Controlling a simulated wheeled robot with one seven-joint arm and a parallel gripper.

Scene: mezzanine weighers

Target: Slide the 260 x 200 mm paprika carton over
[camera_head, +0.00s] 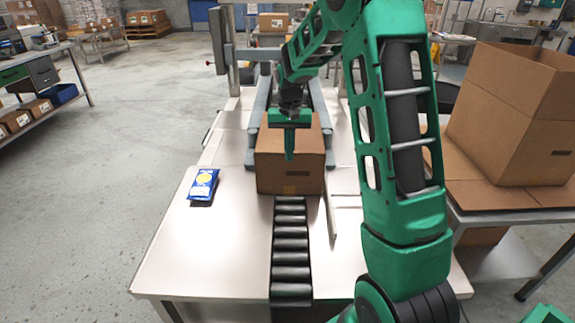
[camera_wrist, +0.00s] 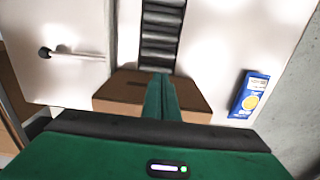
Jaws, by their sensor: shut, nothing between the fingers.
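The brown carton (camera_head: 289,172) stands on the white table at the far end of a short black roller strip (camera_head: 291,250), between two grey rails. In the wrist view the carton (camera_wrist: 118,92) shows partly, with the rest hidden behind my gripper. My gripper (camera_head: 289,157) is shut and empty, pointing down over the carton's near side. In the wrist view its closed green fingers (camera_wrist: 162,80) reach across the carton's edge toward the rollers. I cannot tell whether the fingers touch the carton.
A blue and yellow packet (camera_head: 203,185) lies on the table (camera_head: 180,257) left of the carton. A large open box (camera_head: 510,125) sits on the right-hand table. The table's front left is clear.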

